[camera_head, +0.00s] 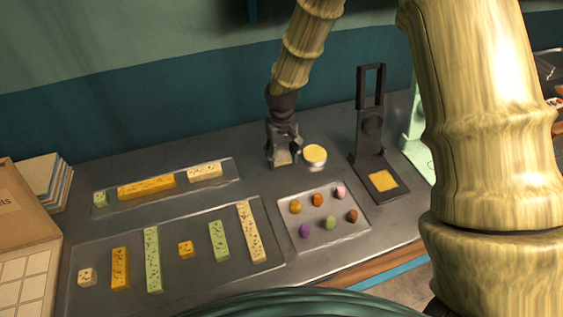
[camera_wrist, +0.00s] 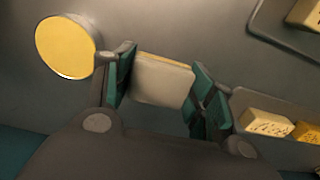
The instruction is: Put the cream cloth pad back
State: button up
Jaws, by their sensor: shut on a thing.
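The cream cloth pad (camera_wrist: 162,82) is a small cream square held between the teal-padded fingers of my gripper (camera_wrist: 160,88) in the wrist view. In the head view my gripper (camera_head: 283,148) points down at the back middle of the grey table, with the pad (camera_head: 283,157) between its fingers. I cannot tell whether the pad touches the table. A round tin with a yellow top (camera_head: 315,155) stands just right of my gripper; it also shows at the upper left of the wrist view (camera_wrist: 65,47).
A dark upright stand (camera_head: 371,125) with a yellow square on its base is to the right. A small tray (camera_head: 289,222) of coloured lumps lies in front. Two trays (camera_head: 215,273) (camera_head: 229,178) of speckled blocks lie left. A box (camera_head: 25,222) stands at far left.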

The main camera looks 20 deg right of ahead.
aim_at(281, 170)
jog(key=shift+f+p, duration=0.45)
jog(key=shift+f, duration=1.5)
jog(key=shift+f, duration=0.15)
jog(key=o, duration=1)
jog(key=shift+w+r, duration=0.1)
jog(key=shift+r, duration=0.15)
jog(key=shift+r+b, duration=1.75)
jog(key=shift+r, duration=4.2)
